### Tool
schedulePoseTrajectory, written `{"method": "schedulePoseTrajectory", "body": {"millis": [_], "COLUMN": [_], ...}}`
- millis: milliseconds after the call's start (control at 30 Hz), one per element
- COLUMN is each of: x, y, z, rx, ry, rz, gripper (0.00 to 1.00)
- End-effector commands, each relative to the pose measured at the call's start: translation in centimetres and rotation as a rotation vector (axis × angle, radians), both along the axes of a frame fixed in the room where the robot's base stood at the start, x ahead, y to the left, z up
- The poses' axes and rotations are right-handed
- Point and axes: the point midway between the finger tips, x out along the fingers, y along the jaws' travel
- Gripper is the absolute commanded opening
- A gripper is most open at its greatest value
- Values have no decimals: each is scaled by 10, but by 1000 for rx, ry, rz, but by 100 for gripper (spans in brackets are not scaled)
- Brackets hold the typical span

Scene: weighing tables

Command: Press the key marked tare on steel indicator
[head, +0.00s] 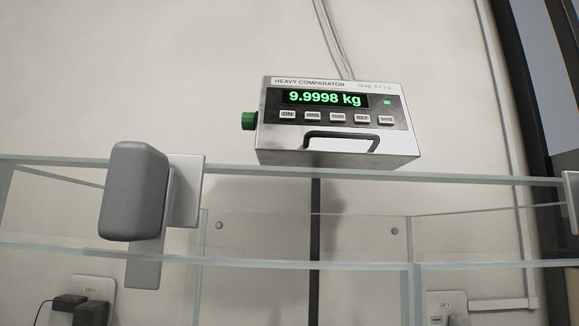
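The steel indicator (338,155), headed HEAVY COMPARATOR, is a little right of centre in the upper half of the head view. Its green display (325,98) reads 9.9998 kg. Below the display is a row of several pale keys; the middle key (338,117) seems to read TARE, though the lettering is small. My gripper (368,195) is open and empty. One finger shows at the left and only a sliver of the other at the right edge. Neither finger covers the keys, and the gripper appears apart from the indicator.
Clear glass panels with pale edges (480,178) cross the view below the indicator. A green knob (249,121) is on the indicator's left side, and a black handle (341,137) on its front. Cables (335,40) run up the wall.

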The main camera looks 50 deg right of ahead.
Motion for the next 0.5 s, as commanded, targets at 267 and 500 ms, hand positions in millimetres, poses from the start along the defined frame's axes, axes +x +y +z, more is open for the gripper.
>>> {"method": "schedulePoseTrajectory", "body": {"millis": [267,500], "x": [0,0], "y": [0,0], "z": [0,0], "rx": [0,0], "ry": [0,0], "rz": [0,0], "gripper": [0,0]}}
